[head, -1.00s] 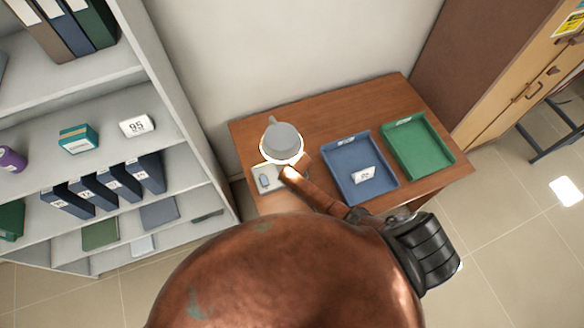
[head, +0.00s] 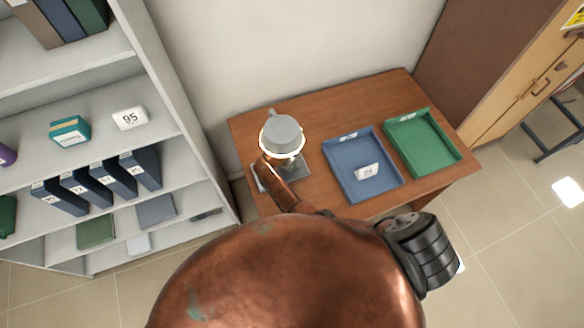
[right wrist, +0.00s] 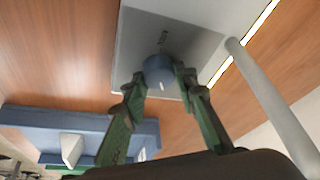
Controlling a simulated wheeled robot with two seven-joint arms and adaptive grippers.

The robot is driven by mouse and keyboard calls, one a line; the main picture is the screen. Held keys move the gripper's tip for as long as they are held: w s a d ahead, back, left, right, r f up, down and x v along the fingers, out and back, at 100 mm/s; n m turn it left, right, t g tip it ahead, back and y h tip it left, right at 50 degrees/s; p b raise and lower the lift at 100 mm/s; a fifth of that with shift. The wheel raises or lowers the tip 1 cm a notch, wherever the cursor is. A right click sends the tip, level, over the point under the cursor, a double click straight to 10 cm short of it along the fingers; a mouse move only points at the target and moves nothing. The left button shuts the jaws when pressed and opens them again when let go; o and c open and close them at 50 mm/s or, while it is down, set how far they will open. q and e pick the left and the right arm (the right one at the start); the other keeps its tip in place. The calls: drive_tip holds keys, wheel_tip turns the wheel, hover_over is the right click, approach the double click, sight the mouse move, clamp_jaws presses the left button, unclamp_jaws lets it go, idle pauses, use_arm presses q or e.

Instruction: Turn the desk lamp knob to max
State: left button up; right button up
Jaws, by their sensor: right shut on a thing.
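The desk lamp (head: 282,131) stands at the left end of the wooden table, its round grey head over a glowing ring. Its grey base (head: 292,170) shows partly beneath, and also in the right wrist view (right wrist: 205,48). There the blue-grey knob (right wrist: 158,66) sits on the base, with a pale mark on its near side and a dark mark on the plate beyond it. My right gripper (right wrist: 159,76) has its green fingers closed on both sides of the knob. In the head view my copper arm hides the knob and the gripper. My left gripper is out of view.
A blue tray (head: 345,181) with a white label card inside and a green tray (head: 447,163) lie right of the lamp. The lamp's pale post (right wrist: 270,105) rises close beside my right gripper. A grey shelf unit (head: 170,85) stands left of the table.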

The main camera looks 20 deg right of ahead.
drive_tip(key=m+g+b, duration=0.1)
drive_tip(key=m+b, duration=0.3)
drive_tip(key=shift+w+a+f+m+g+h, duration=0.1)
drive_tip(key=shift+f+m+g+h, duration=0.1)
drive_tip(key=shift+m+g+h, duration=0.15)
drive_tip(key=shift+r+m+g+b, duration=0.15)
drive_tip(key=shift+m+g+b, duration=0.6)
drive_tip(key=shift+m+b, duration=1)
drive_tip(key=o, duration=1.1)
drive_tip(key=shift+o, duration=0.2)
drive_tip(key=shift+r, duration=0.1)
